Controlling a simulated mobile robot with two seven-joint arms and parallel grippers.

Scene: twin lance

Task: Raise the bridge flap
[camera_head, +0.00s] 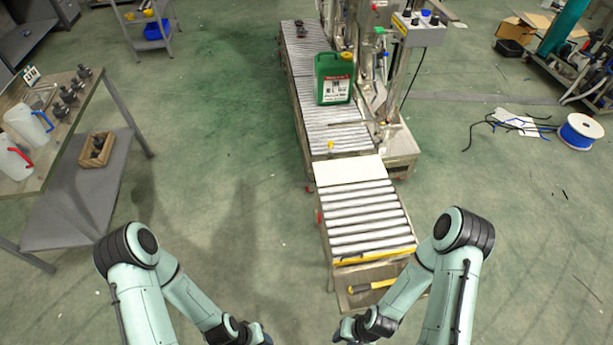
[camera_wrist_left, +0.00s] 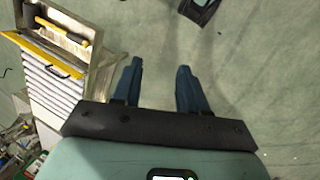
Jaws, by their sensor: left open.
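A short roller section (camera_head: 365,220), apparently the bridge flap, lies level at the near end of the conveyor. Its near edge has a yellow bar (camera_head: 392,255) with a dark handle (camera_head: 350,261). In the left wrist view the yellow bar (camera_wrist_left: 38,50) and handle (camera_wrist_left: 62,68) are at the left. My left gripper (camera_wrist_left: 158,85) is open and empty, over bare floor beside the section. In the head view my left gripper (camera_head: 262,337) is at the bottom edge, mostly cut off. My right gripper (camera_head: 342,333) is also low there; its fingers cannot be made out.
A yellow-handled tool (camera_head: 370,286) lies on a ledge below the yellow bar. A pale plate (camera_head: 350,170) lies between the near rollers and the main conveyor, which carries a green canister (camera_head: 334,78). A bench (camera_head: 60,150) stands left. The floor between is clear.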

